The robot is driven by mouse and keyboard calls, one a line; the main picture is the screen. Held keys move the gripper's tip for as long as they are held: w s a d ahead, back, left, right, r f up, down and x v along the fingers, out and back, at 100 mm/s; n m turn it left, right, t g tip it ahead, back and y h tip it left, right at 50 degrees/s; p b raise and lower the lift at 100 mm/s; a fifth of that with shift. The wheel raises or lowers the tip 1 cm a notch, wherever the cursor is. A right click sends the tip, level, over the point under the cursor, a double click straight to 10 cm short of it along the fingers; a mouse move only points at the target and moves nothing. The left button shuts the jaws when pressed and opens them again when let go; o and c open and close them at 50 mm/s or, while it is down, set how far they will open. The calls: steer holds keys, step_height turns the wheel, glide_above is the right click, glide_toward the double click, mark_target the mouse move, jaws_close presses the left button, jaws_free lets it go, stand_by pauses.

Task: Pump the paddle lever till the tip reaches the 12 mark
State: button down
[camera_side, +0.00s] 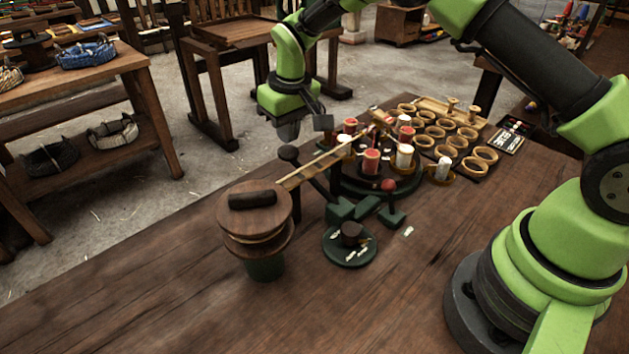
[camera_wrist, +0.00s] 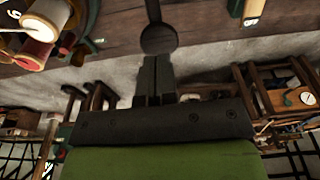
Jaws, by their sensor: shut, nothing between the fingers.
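My gripper (camera_side: 288,130) is shut and empty, fingers down, just above the round dark paddle (camera_side: 289,153) of a lever. In the wrist view the closed fingers (camera_wrist: 156,70) point at the same paddle (camera_wrist: 158,39), which lies just beyond their tips; I cannot tell whether they touch. The dark lever arm (camera_side: 320,186) slopes down right from the paddle towards green blocks (camera_side: 352,208). A pale slim strip (camera_side: 315,164) rises to the right, behind the lever, to a white end by the spools. I cannot read a 12 mark in either view.
A round wooden stand (camera_side: 233,217) with a dark bar on top is left of the lever. A green dish (camera_side: 340,257) with white tags lies in front. Spools (camera_side: 371,161) and wooden rings (camera_side: 467,133) crowd the right. The table's front is clear.

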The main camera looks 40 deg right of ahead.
mark_target(289, 151)
steer(key=shift+f, duration=0.1)
steer(key=shift+w+f, duration=0.15)
steer(key=shift+f, duration=3.1)
steer(key=shift+r, duration=3.35)
